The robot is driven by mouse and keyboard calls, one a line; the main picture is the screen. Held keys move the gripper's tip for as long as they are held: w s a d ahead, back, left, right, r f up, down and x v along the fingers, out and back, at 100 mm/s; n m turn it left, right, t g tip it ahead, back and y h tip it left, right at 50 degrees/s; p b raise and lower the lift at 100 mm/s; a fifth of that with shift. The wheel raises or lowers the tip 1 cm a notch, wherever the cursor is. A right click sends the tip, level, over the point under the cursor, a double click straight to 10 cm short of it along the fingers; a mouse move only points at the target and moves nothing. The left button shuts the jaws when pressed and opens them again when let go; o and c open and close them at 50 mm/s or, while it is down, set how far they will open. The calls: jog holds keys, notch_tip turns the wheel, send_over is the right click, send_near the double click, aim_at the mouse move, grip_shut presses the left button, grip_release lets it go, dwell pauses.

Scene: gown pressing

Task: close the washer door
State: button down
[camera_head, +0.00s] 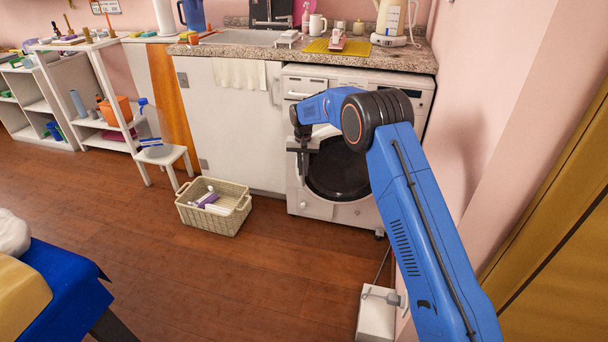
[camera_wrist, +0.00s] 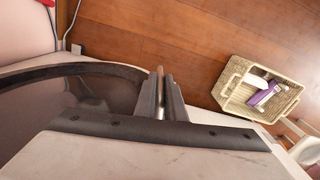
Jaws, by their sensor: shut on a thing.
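The white washer (camera_head: 300,84) stands under the counter. Its round dark door (camera_head: 338,172) faces the room and looks flush or nearly so with the front; a small gap cannot be ruled out. In the wrist view the door's dark curved rim (camera_wrist: 100,72) is at the left. My gripper (camera_head: 301,168) is at the left side of the door. In the wrist view my gripper (camera_wrist: 161,92) is shut on a thin light part at the door's edge, and its fingers hide most of that part. My blue arm covers the door's upper right.
A woven basket (camera_head: 232,190) with white and purple items stands on the floor left of the washer; it also shows in the wrist view (camera_wrist: 235,80). A white stool (camera_head: 160,154) holds a bottle. A pink wall (camera_head: 480,110) is close on the right.

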jog(key=shift+w, duration=0.25)
jog(key=c, duration=1.8)
grip_release()
jog(key=shift+c, duration=0.2)
jog(key=shift+r, duration=0.1)
notch_tip(320, 180, up, 17)
jog(key=shift+r, duration=0.1)
